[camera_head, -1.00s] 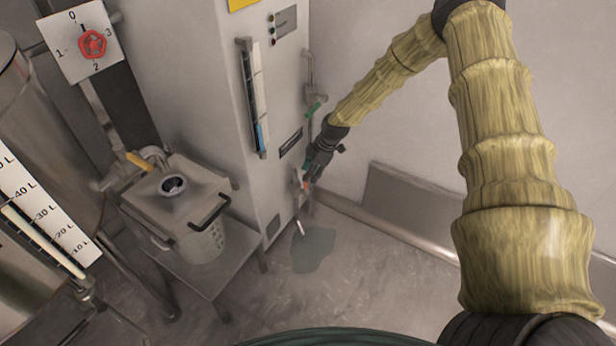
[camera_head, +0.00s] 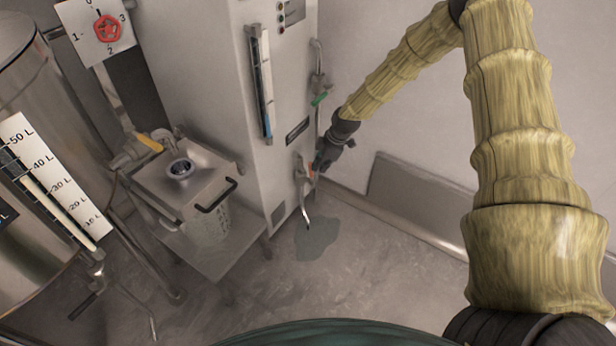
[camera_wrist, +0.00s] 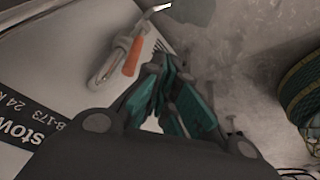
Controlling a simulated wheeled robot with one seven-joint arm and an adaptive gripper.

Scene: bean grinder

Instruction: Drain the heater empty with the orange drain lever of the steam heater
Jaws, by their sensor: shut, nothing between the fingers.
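The steam heater (camera_head: 226,82) is a tall pale cabinet with an upright sight glass (camera_head: 260,85) that shows blue near its bottom. Low on its right side is a drain pipe with a downward spout (camera_head: 305,208). The orange drain lever (camera_head: 311,171) is on this pipe, partly hidden by my gripper in the head view. My gripper (camera_head: 322,168) is beside it. In the wrist view the lever (camera_wrist: 133,56) lies just left of my closed, empty fingertips (camera_wrist: 160,64), with a small gap seeming to separate them. Whether water runs from the spout is unclear.
A dark wet patch (camera_head: 314,240) lies on the floor below the spout. A green-handled valve (camera_head: 319,98) is above my gripper. A lidded metal box (camera_head: 186,190) on a low stand and a scaled tank (camera_head: 22,230) are at left. A wall is close at right.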

